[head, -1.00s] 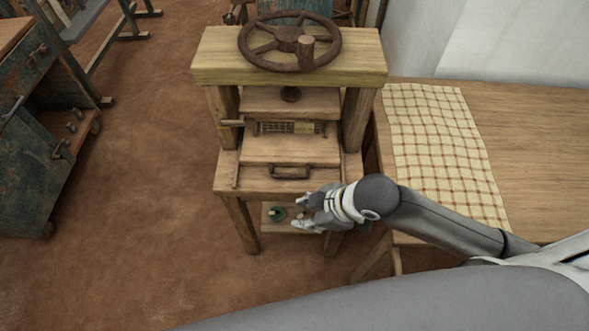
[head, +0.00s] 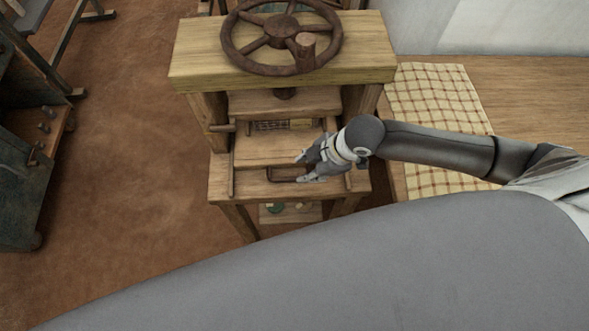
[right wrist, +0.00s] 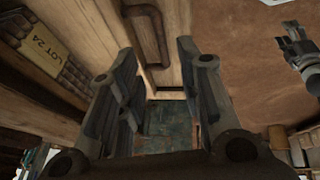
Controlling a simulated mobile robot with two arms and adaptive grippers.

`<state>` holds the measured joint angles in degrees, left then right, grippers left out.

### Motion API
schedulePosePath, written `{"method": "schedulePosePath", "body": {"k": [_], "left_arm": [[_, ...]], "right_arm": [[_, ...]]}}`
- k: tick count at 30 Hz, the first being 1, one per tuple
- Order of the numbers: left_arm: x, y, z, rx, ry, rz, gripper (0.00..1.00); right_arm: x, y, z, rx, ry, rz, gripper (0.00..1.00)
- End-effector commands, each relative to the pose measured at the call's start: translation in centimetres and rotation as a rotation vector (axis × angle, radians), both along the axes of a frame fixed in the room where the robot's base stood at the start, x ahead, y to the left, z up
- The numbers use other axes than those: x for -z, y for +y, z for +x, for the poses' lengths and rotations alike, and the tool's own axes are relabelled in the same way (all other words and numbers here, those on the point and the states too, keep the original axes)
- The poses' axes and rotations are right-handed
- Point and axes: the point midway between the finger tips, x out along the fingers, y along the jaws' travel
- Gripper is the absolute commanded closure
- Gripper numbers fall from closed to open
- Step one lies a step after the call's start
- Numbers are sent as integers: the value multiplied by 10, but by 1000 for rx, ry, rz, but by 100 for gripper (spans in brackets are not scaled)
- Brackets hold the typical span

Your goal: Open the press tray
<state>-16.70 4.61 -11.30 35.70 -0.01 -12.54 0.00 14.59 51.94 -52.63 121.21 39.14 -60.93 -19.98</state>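The press tray (head: 262,152) is a flat wooden panel low in the wooden press, with a dark metal handle (head: 284,174) at its front. The tray looks pushed in under the press. My right gripper (head: 299,168) is open at the right part of the handle and hides some of it. In the right wrist view the handle (right wrist: 150,38) shows just past the gap between the open fingers (right wrist: 158,58); contact cannot be told. My left gripper is outside the head view; a grey gripper (right wrist: 298,48) at the right of the wrist view appears to be it.
The press has a rusty handwheel (head: 283,40) on its thick top beam (head: 200,65). A table with a checked cloth (head: 435,95) stands at the right. The brown floor (head: 130,160) on the left is open.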

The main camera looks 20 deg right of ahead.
Motion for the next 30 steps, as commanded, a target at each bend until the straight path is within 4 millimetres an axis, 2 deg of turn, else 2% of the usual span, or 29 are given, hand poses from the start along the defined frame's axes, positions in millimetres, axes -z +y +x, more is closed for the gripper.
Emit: {"method": "schedulePosePath", "body": {"k": [3,6,10,13,19,27,30], "left_arm": [[0,1,-21,1,30,3,49],[0,1,-29,2,43,3,49],[-1,1,-28,3,40,3,49],[-2,0,-17,3,25,2,49],[-4,-2,4,4,-9,-2,49],[-3,-1,-5,4,6,-1,49],[-2,-1,-9,3,13,0,49]], "right_arm": [[20,9,5,1,3,2,66],[37,14,10,1,2,2,66],[55,20,15,1,2,1,66],[64,24,19,0,1,1,66],[74,27,21,-1,0,0,66],[75,27,22,-1,0,0,66],[75,27,22,-1,0,0,78]]}}
